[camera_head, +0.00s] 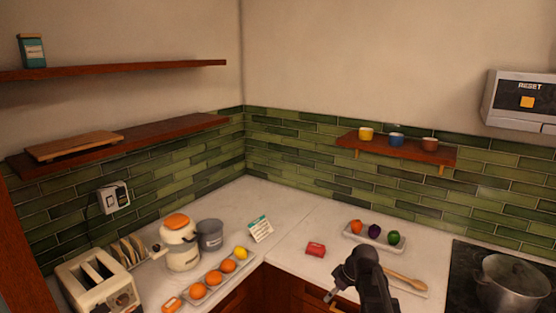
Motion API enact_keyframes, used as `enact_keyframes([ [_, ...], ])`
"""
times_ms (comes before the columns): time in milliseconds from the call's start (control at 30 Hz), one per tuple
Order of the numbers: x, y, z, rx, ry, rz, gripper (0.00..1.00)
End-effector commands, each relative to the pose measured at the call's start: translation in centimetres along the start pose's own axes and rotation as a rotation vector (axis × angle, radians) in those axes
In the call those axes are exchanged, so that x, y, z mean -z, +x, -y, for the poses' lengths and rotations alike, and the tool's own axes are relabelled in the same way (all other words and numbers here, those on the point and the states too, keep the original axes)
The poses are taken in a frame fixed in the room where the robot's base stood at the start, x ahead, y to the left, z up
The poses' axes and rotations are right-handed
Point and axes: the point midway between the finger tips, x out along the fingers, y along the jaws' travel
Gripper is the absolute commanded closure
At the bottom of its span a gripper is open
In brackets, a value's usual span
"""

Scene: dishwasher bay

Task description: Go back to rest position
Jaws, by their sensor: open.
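My gripper (330,296) is at the lower middle of the head view, at the end of my dark arm, over the front edge of the right-hand counter. Its jaws are small in the picture and look open, with nothing between them. To the right of my arm a wooden spoon (405,281) lies on a pale rest.
A tray (349,234) with an orange, a purple and a green item stands behind my arm. A pot (510,283) sits on the dark hob at right. A toaster (97,285), juicer (180,247) and fruit tray (213,288) fill the left counter. Cups stand on a wall shelf (440,153).

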Motion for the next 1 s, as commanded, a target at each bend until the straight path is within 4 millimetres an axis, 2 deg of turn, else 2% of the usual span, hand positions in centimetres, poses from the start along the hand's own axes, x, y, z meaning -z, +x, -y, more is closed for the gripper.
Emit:
enact_keyframes([
  [33, -1.1, 0.5, 1.3, -0.008, 0.052, 0.03, 0.34],
  [300, -5.6, 1.6, 5.7, -0.098, 0.384, 0.186, 0.34],
  [600, -9.9, 1.9, 9.2, -0.249, 0.7, 0.294, 0.34],
  [700, -10.7, 1.8, 9.7, -0.283, 0.76, 0.308, 0.34],
  [1000, -10.9, 1.8, 10.1, -0.309, 0.803, 0.317, 0.34],
])
